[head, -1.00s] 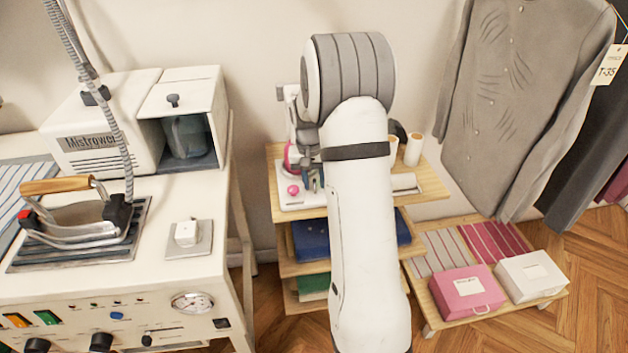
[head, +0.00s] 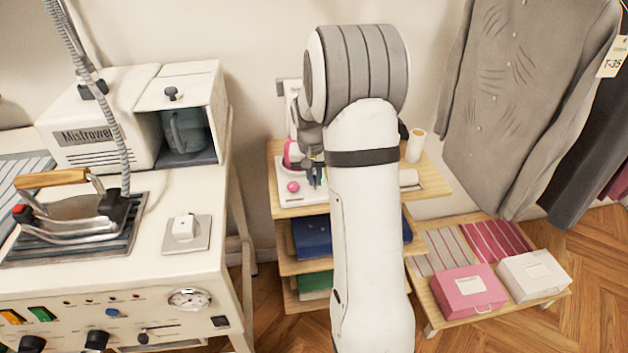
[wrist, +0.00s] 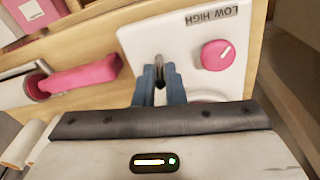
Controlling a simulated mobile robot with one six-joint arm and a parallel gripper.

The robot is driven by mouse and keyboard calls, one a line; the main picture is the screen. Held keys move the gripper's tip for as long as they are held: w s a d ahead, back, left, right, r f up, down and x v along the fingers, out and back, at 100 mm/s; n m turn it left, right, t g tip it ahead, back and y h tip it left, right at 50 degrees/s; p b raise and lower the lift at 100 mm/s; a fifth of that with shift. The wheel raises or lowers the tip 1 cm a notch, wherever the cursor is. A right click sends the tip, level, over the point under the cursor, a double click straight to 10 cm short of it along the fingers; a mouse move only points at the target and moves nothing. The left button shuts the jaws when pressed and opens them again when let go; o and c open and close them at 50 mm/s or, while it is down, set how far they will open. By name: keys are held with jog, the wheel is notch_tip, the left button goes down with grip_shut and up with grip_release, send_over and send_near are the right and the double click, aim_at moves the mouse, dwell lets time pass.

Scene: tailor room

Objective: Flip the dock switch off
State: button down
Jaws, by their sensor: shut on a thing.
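The white dock (head: 285,197) stands on the top shelf of a small wooden rack, with a round pink knob (head: 293,187) on it. In the wrist view the dock's white face (wrist: 184,52) carries a "LOW HIGH" label and the same pink knob (wrist: 216,55). A small metal switch lever (wrist: 158,62) stands beside the knob. My gripper (wrist: 160,78) has its blue fingers closed around this lever, which hide its lower part. In the head view my gripper (head: 315,176) is over the dock, partly covered by my arm.
A pink handle-like part (wrist: 85,77) lies beside the dock in the wrist view. A thread spool (head: 416,146) stands on the shelf (head: 432,184). The ironing station (head: 180,262) is to the left. A low bench with a pink box (head: 468,292) and white box (head: 532,276) is right.

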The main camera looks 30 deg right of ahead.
jog(key=t+b, duration=0.1)
jog(key=b, duration=0.3)
jog(key=s+t+h+b, duration=0.1)
jog(key=t+b, duration=0.1)
jog(key=b, duration=0.2)
jog(key=s+f+t+b, duration=0.1)
jog(key=t+b, duration=0.1)
jog(key=b, duration=0.2)
jog(key=shift+a+h, duration=0.3)
jog(key=t+b, duration=0.1)
jog(key=b, duration=0.1)
jog(key=t+b, duration=0.1)
jog(key=b, duration=0.2)
jog(key=shift+s+a+h+b, duration=0.1)
jog(key=shift+s+h+b, duration=0.15)
jog(key=shift+h+b, duration=0.15)
jog(key=shift+s+t+b, duration=0.1)
jog(key=shift+t+b, duration=0.3)
jog(key=shift+b, duration=0.35)
jog(key=shift+r+t+b, duration=0.15)
jog(key=shift+t+b, duration=0.15)
jog(key=shift+b, duration=0.25)
jog(key=c, duration=1.6)
grip_release()
jog(key=shift+o, duration=0.2)
